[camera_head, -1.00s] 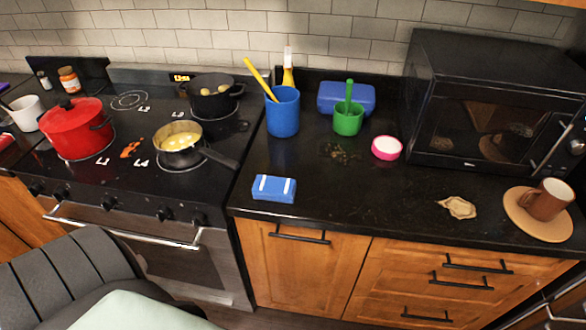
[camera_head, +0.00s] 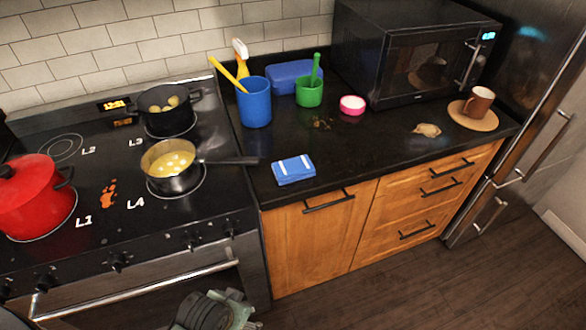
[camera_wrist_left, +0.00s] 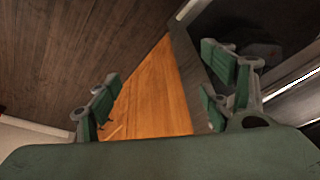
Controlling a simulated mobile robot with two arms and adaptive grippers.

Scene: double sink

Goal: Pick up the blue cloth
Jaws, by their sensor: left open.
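The blue cloth (camera_head: 293,170) is a folded blue bundle with white stripes. It lies on the black counter (camera_head: 375,160) near its front edge, just right of the stove. My left gripper (camera_wrist_left: 163,95) is open and empty in the left wrist view, its green-padded fingers wide apart. That view shows wooden cabinet front and floor between and beyond the fingers, but no cloth. Part of my left arm shows at the bottom of the head view, below and in front of the counter, well apart from the cloth. My right gripper is not in view.
A blue cup (camera_head: 254,103) and a green cup (camera_head: 309,93) stand behind the cloth. A pan (camera_head: 172,167) on the stove points its handle toward the counter, left of the cloth. A mug (camera_head: 478,102) stands far right.

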